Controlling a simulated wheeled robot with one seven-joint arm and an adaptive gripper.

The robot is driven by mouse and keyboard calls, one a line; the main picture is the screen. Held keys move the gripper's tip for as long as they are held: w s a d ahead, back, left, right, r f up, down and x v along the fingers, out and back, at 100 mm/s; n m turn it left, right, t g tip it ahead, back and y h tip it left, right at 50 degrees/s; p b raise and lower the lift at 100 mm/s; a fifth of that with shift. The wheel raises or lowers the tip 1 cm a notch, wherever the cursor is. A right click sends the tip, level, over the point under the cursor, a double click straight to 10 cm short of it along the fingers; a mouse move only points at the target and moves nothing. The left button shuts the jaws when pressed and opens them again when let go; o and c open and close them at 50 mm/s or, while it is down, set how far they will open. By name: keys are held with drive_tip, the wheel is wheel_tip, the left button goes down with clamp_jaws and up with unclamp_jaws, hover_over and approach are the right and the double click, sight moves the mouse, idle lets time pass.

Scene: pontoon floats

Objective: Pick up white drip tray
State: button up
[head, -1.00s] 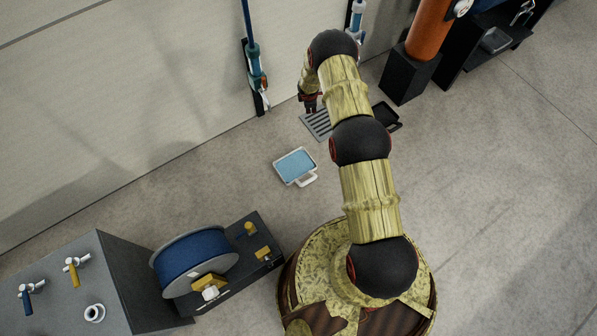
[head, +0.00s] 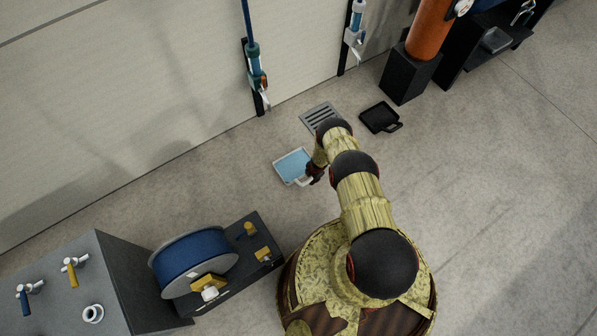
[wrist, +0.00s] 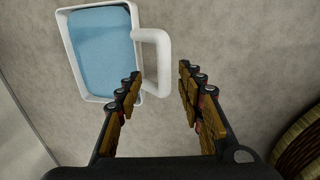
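The white drip tray (head: 291,165) lies on the floor in the middle of the head view, with a light blue inside and a white loop handle on its right side. In the wrist view the white drip tray (wrist: 66,40) is at the upper left, and its handle (wrist: 165,62) reaches between my fingertips in the picture. My gripper (wrist: 160,82) is open, with its two fingers on either side of the handle's near part. Whether the fingers are down at handle height I cannot tell. In the head view my gripper (head: 315,174) is at the tray's handle side, partly hidden by my arm.
A floor grate (head: 320,116) and a black tray (head: 380,117) lie beyond my arm. A blue hose reel (head: 193,262) and a grey cabinet (head: 85,285) stand at lower left. An orange post (head: 428,28) is at upper right. Floor left of the tray is clear.

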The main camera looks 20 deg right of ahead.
sight(309, 181)
wheel_tip(309, 181, down, 2)
drive_tip(key=shift+w+f+b, duration=0.15)
drive_tip(key=shift+f+b, duration=0.05)
drive_tip(key=shift+b, duration=0.8)
drive_tip(key=f, duration=0.1)
drive_tip(key=f+b, duration=0.2)
drive_tip(key=shift+a+f, duration=0.25)
drive_tip(key=shift+f, duration=0.05)
drive_tip(key=shift+w+f+b, duration=0.2)
drive_tip(key=shift+f+b, duration=0.6)
drive_tip(key=shift+b, duration=0.4)
clamp_jaws()
